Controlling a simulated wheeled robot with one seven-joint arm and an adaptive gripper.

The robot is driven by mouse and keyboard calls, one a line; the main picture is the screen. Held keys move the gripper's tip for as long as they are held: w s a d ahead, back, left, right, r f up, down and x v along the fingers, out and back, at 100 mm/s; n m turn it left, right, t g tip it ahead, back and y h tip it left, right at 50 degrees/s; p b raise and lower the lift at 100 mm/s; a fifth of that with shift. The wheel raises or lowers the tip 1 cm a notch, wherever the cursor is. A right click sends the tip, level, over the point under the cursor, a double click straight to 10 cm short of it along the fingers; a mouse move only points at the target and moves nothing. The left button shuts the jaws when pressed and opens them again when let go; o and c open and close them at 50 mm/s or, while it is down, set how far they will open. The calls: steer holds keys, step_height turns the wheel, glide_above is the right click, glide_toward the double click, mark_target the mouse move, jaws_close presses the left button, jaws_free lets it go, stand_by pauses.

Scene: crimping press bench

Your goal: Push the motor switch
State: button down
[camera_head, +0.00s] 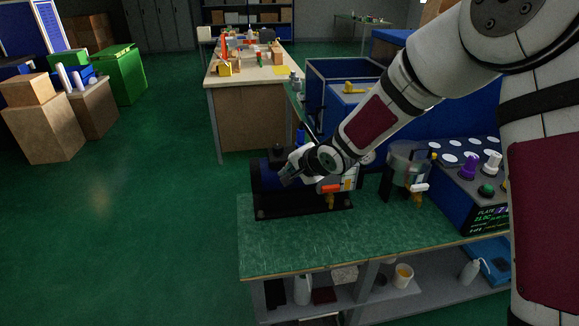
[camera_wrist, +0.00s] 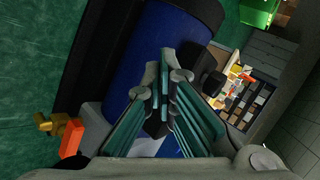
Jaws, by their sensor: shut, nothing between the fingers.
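The blue motor (camera_head: 266,178) sits on a black base on the green bench, and its rounded blue body fills the upper middle of the wrist view (camera_wrist: 150,50). A small black box (camera_wrist: 208,76) is beside the blue body in the wrist view; I cannot tell for sure whether it is the motor switch. My gripper (camera_head: 287,177) is shut and empty, reaching over the motor from the right. In the wrist view its fingertips (camera_wrist: 173,76) are together in front of the blue body, close to the black box. Whether they touch anything is unclear. My fingers hide part of the motor.
An orange-red handle (camera_head: 330,188) and a brass fitting (camera_wrist: 44,123) stand near the motor. A clear vessel (camera_head: 407,165) and a control panel (camera_head: 487,190) are to the right. The bench front (camera_head: 310,245) is clear. A cluttered table (camera_head: 250,72) stands behind.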

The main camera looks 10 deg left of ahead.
stand_by(0.5)
steer(key=shift+s+d, duration=0.15)
steer(key=shift+s, duration=0.3)
steer(key=shift+s+d+p, duration=0.25)
steer(key=shift+s+p, duration=0.1)
steer(key=shift+s, duration=0.6)
steer(key=shift+s+d+p, duration=0.3)
steer(key=shift+s+p, duration=0.1)
steer(key=shift+s, duration=0.55)
steer(key=shift+s+d+p, duration=0.25)
steer(key=shift+s+p, duration=0.1)
steer(key=shift+s, duration=0.6)
steer(key=s+d+r+n+h, duration=0.2)
steer(key=s+d+r+h, duration=0.1)
steer(key=s+d+r, duration=0.5)
steer(key=s+d+r+n+h, duration=0.2)
steer(key=s+d+r+h, duration=0.1)
steer(key=d+r, duration=0.55)
steer(key=s+d+r+n+g, duration=0.1)
steer(key=s+d, duration=0.3)
steer(key=s, duration=0.7)
steer(key=s+d+r+n+g, duration=0.1)
steer(key=s+d, duration=0.3)
steer(key=s, duration=0.8)
steer(key=shift+s+r+n+g+p, duration=0.25)
steer(key=shift+s+n+g+p, duration=0.1)
steer(key=shift+n+g, duration=0.45)
